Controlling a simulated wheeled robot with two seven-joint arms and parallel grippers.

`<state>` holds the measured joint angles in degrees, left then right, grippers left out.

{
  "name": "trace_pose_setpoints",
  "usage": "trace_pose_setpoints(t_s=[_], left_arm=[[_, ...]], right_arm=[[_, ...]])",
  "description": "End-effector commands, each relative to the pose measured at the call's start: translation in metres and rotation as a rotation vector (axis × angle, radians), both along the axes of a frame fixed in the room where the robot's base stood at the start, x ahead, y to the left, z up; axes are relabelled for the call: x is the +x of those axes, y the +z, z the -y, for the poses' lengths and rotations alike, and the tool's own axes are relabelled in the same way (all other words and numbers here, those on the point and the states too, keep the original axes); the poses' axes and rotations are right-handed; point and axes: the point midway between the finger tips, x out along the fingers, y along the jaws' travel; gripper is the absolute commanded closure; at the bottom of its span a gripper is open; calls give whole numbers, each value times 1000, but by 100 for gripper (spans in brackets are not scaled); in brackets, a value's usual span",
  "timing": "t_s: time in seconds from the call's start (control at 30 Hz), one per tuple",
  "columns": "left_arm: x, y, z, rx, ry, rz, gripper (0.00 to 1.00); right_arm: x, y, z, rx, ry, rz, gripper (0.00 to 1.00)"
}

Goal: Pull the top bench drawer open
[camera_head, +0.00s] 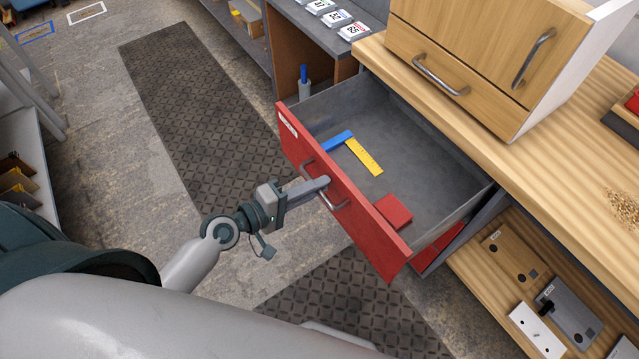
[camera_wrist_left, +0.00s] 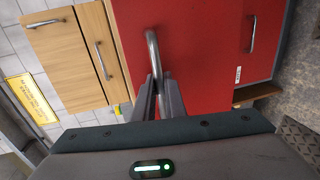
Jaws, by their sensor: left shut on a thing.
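The top bench drawer (camera_head: 345,188) has a red front and a grey inside, and it stands far out from the bench. Its bar handle (camera_head: 337,203) is on the red front; the handle also shows in the left wrist view (camera_wrist_left: 152,50). My left gripper (camera_head: 322,186) is shut on the handle, and its two fingers (camera_wrist_left: 159,97) close around the bar in the left wrist view. A blue piece (camera_head: 340,141), a yellow strip (camera_head: 363,156) and a red block (camera_head: 393,211) lie inside the drawer. My right gripper is not in view.
A wooden cabinet (camera_head: 470,58) with metal handles stands on the wooden bench top (camera_head: 560,132). A lower shelf (camera_head: 490,284) at the right holds boards. A dark patterned mat (camera_head: 195,110) lies on the open floor left of the drawer.

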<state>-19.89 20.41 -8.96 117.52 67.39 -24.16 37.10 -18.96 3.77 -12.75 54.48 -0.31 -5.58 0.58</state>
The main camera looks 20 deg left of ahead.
Motion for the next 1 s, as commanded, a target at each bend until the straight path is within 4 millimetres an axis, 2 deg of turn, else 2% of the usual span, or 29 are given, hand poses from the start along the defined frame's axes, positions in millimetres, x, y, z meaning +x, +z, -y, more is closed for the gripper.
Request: trace_pose_setpoints(t_s=[0.1, 0.13, 0.17, 0.77, 0.87, 1.0], left_arm=[[1, 0, 0, 0, 2, 0, 100], [1, 0, 0, 0, 2, 0, 82], [1, 0, 0, 0, 2, 0, 82], [-4, 0, -3, 2, 1, 0, 82], [-10, 1, -8, 2, 0, 0, 82], [-25, 3, -18, 4, -1, -1, 82]], right_arm=[[-1, 0, -1, 1, 1, -1, 69], [-1, 0, -1, 1, 0, -1, 69], [-1, 0, -1, 1, 0, -1, 69], [-2, -2, -2, 2, 0, -1, 69], [3, -2, -3, 6, 0, 10, 69], [19, 3, -8, 17, 0, 52, 69]])
